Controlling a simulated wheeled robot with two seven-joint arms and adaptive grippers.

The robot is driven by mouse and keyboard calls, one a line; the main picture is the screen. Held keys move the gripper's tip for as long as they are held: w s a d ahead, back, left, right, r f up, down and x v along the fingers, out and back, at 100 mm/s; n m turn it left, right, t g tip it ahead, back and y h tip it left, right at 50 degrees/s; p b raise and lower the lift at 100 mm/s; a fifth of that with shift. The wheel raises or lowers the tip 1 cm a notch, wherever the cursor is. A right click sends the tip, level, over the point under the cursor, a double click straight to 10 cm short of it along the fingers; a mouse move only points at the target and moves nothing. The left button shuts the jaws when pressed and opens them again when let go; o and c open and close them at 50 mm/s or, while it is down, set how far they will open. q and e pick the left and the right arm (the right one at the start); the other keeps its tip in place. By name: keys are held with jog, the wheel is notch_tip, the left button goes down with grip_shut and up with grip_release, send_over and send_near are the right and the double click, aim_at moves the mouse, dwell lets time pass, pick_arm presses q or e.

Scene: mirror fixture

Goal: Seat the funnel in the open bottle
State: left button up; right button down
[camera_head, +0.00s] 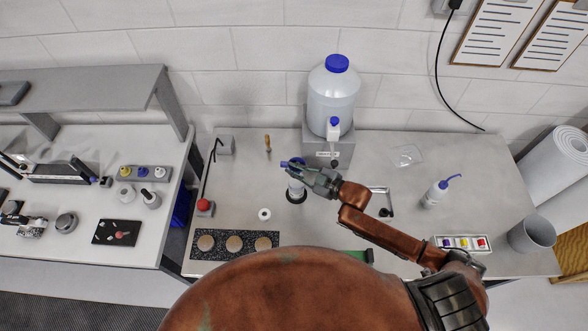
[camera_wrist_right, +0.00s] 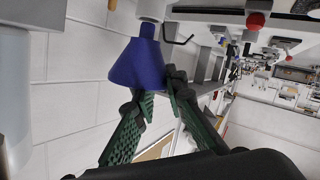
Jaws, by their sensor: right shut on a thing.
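The blue funnel (camera_head: 287,163) is in my right gripper (camera_head: 306,172), above the middle of the bench. In the right wrist view the funnel (camera_wrist_right: 138,64) has its wide rim at the fingertips (camera_wrist_right: 160,92), which are shut on it. Its narrow spout points to the top of that picture, toward a white bottle neck (camera_wrist_right: 152,9). The spout overlaps or meets the neck; I cannot tell whether it is inside. In the head view the white bottle (camera_head: 296,187) stands upright in a dark ring, partly behind the funnel and gripper. My left gripper is not in view.
A large blue-capped jug (camera_head: 333,95) stands on a grey stand behind. A wash bottle (camera_head: 436,193) and a tray of colored pieces (camera_head: 447,243) stand right.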

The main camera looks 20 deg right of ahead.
jog(key=shift+f, duration=0.4)
dwell(0.6)
jog(key=shift+r+p, duration=0.45)
jog(key=shift+p, duration=0.05)
dwell(0.4)
jog(key=shift+p, duration=0.55)
dwell(1.1)
jog(key=shift+f+b, duration=0.35)
jog(key=shift+f, duration=0.1)
dwell(0.3)
jog(key=shift+s+r, duration=0.1)
jog(key=shift+r+p, duration=0.4)
jog(key=shift+p, duration=0.2)
